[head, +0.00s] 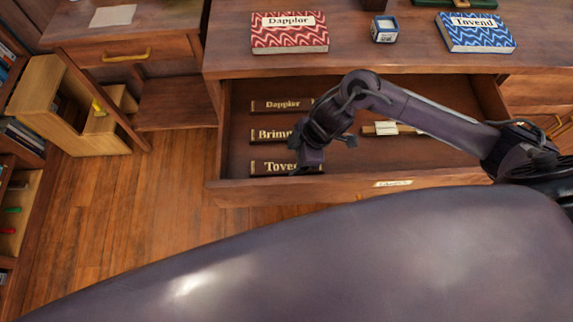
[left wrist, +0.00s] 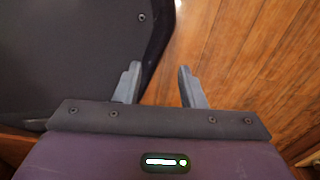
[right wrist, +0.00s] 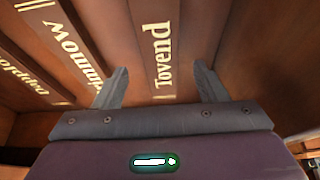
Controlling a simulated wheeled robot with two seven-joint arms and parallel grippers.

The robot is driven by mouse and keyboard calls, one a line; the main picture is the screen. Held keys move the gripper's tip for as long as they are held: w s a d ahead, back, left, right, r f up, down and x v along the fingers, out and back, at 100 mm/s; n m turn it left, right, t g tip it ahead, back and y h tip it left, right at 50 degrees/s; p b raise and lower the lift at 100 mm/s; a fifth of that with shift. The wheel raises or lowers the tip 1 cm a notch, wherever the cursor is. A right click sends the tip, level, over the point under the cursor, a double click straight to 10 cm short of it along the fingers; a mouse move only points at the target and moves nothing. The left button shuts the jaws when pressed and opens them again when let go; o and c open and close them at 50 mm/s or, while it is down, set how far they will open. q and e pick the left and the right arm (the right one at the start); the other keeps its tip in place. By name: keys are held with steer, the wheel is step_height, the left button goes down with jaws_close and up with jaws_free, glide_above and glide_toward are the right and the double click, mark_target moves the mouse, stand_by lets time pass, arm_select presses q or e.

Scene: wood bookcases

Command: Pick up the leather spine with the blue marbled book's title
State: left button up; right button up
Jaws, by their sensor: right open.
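The blue marbled book (head: 476,33) on the desk top reads "Tovend". A dark leather spine with gold letters starting "Tove" (head: 268,168) lies nearest the front in the open drawer, its right end hidden by my right gripper (head: 307,170). In the right wrist view the Tovend spine (right wrist: 162,50) lies between the two spread fingers of my right gripper (right wrist: 160,68), which is open and not closed on it. The "Brimm" spine (head: 268,135) and the "Dapplor" spine (head: 280,105) lie behind it. My left gripper (left wrist: 157,68) is open and empty above the wood floor.
The open drawer (head: 420,182) has a raised front with a label. A pale-labelled item (head: 393,128) lies at its right. A red marbled Dapplor book (head: 290,33) and a small blue-and-white box (head: 384,30) stand on the desk. A wooden step stool (head: 60,110) stands left.

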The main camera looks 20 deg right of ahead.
mark_target(287, 166)
steer(key=x, duration=0.3)
steer(key=shift+f, duration=0.1)
steer(key=shift+c, duration=0.4)
steer(key=c, duration=1)
steer(key=shift+o, duration=0.2)
